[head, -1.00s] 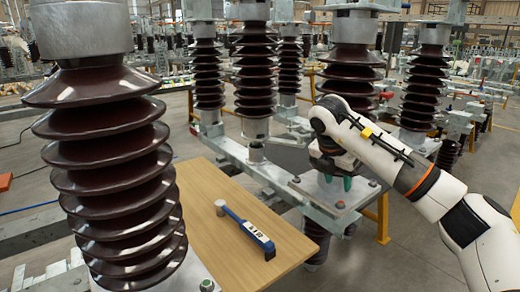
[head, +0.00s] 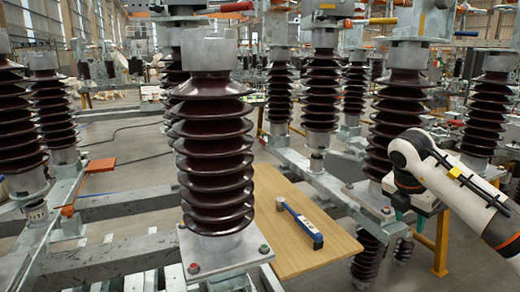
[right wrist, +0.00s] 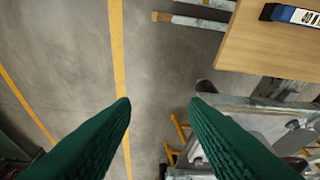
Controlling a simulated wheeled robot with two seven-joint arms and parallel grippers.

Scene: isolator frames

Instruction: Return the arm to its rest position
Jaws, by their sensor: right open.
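My right arm comes in from the right in the head view. Its right gripper (head: 408,214) points down beside a brown ribbed insulator, to the right of the wooden table. In the right wrist view the two green fingers of the right gripper (right wrist: 160,105) are wide apart with nothing between them, and grey floor shows below. My left arm and left gripper do not show in either view.
A wooden table (head: 330,258) holds a blue torque-wrench-like tool (head: 303,226). A large brown insulator (head: 215,160) stands in front of it on a metal base. More insulators (head: 320,85) and steel beams surround the table.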

